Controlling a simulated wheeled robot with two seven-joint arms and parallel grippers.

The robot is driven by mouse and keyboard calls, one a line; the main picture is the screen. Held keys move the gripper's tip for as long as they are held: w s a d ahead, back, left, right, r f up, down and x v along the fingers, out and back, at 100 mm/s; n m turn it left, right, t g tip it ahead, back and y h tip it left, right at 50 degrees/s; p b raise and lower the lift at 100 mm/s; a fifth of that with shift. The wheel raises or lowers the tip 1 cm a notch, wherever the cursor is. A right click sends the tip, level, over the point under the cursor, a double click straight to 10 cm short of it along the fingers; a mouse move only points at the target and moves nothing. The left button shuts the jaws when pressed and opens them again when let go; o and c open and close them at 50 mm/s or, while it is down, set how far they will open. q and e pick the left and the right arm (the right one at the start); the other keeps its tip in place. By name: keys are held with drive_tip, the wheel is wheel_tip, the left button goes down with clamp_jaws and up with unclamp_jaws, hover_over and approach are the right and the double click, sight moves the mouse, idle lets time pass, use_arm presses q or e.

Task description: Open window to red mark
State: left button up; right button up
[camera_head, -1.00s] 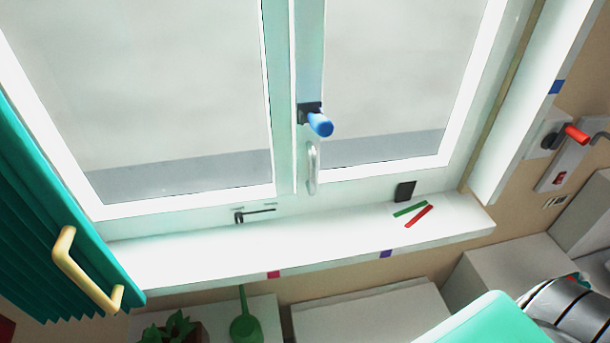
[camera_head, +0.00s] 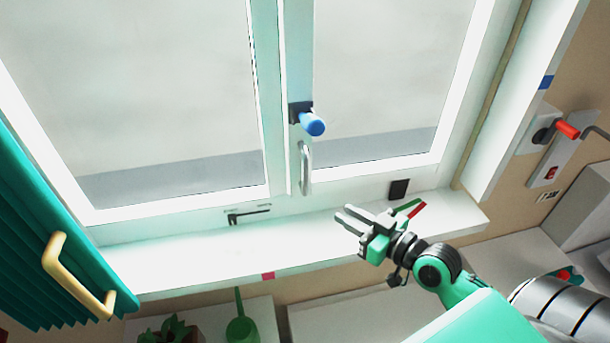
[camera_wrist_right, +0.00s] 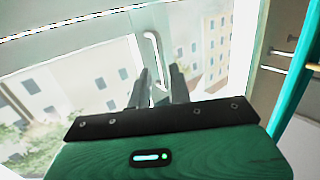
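The window has a left pane (camera_head: 140,100) and a right pane (camera_head: 385,75). They look closed. A blue handle (camera_head: 312,124) on a dark base sits on the middle frame, with a white pull handle (camera_head: 305,168) below it. The pull handle also shows in the right wrist view (camera_wrist_right: 154,55), just beyond the fingers. A pinkish-red mark (camera_head: 268,276) is on the sill's front edge; a red strip (camera_head: 418,210) lies on the sill, partly covered. My right gripper (camera_head: 345,214) is open and empty over the sill, right of and below the pull handle. My left gripper is not in view.
A green curtain (camera_head: 50,220) with a yellow handle (camera_head: 70,275) hangs at left. A green strip (camera_head: 409,204) lies by the red one. A blue mark (camera_head: 546,82) is on the right reveal. A red-handled switch (camera_head: 567,129) is on the right wall. The left sill is clear.

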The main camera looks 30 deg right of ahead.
sight(305, 192)
drive_tip(key=shift+t, duration=0.5)
drive_tip(key=r+p+x, duration=0.1)
drive_tip(key=p+x, duration=0.1)
drive_tip(key=x, duration=0.2)
drive_tip(key=r+p+x, duration=0.1)
drive_tip(key=p+x, duration=0.1)
drive_tip(key=x, duration=0.3)
drive_tip(key=r+p+x, duration=0.1)
drive_tip(key=p+x, duration=0.1)
drive_tip(key=x, duration=0.2)
drive_tip(key=shift+w+r, duration=0.15)
drive_tip(key=shift+w, duration=0.15)
clamp_jaws()
